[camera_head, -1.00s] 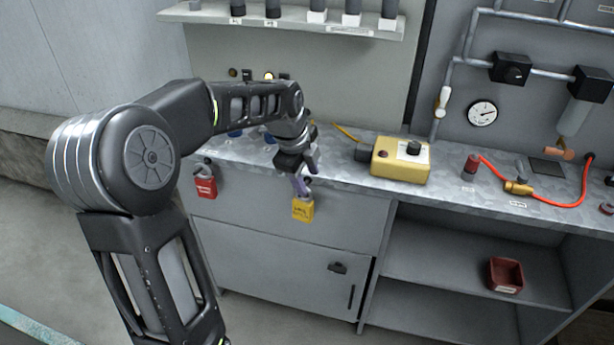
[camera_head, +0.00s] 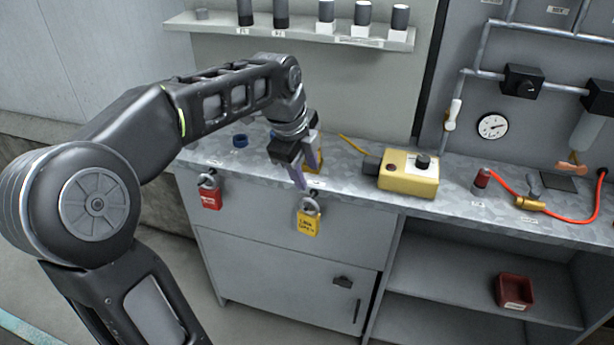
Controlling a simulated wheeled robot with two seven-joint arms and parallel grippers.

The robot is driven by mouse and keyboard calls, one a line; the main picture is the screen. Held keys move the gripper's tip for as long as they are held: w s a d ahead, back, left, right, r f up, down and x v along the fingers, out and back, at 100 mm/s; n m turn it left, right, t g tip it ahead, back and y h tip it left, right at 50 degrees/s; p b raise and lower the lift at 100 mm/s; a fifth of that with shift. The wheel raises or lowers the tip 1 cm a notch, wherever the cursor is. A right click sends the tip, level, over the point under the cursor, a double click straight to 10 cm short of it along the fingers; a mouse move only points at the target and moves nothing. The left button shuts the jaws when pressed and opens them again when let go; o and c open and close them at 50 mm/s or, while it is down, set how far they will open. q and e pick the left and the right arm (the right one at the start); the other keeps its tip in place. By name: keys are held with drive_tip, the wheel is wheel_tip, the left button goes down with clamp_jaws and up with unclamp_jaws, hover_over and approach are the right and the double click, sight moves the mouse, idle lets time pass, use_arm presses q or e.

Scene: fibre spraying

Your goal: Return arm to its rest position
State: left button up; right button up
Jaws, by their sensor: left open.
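My left arm comes in from the left in the head view and reaches over the metal counter (camera_head: 352,190). My left gripper (camera_head: 308,182) is open and points down at the counter's front edge, with its purple-grey fingers just above a yellow padlock (camera_head: 308,222). The padlock hangs on the front of the cabinet, and its grey shackle shows below the fingertips. I cannot tell whether the fingers touch the shackle. A red padlock (camera_head: 210,198) hangs further left. A small yellow item behind the gripper is mostly hidden. My right gripper is not in view.
A yellow box (camera_head: 408,176) with a black knob stands on the counter, right of the gripper. A red hose (camera_head: 560,216) with a brass fitting lies further right. A shelf (camera_head: 290,38) with several cylinders is above. A red bin (camera_head: 514,292) sits below the counter.

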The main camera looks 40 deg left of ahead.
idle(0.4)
use_arm(q)
drive_tip(key=d+f+n+g+h, duration=0.1)
drive_tip(key=d+f+n, duration=0.2)
drive_tip(key=d+f, duration=0.45)
drive_tip(key=d+f+n+h, duration=0.15)
drive_tip(key=d+f, duration=0.25)
drive_tip(key=f, duration=0.6)
drive_tip(key=d+f+n+g, duration=0.1)
drive_tip(key=d+f+n, duration=0.3)
drive_tip(key=f, duration=0.5)
drive_tip(key=s+d+f+n, duration=0.5)
drive_tip(key=s+d+f, duration=0.2)
drive_tip(key=s, duration=0.2)
drive_tip(key=s+d+f+n+h+p, duration=0.1)
drive_tip(key=s+d+f+n, duration=0.4)
drive_tip(key=s, duration=0.5)
wheel_tip(320, 180, down, 3)
drive_tip(key=shift+d+f+g, duration=0.15)
drive_tip(key=shift+d+g, duration=0.25)
drive_tip(key=shift+d, duration=0.75)
drive_tip(key=shift+h, duration=0.25)
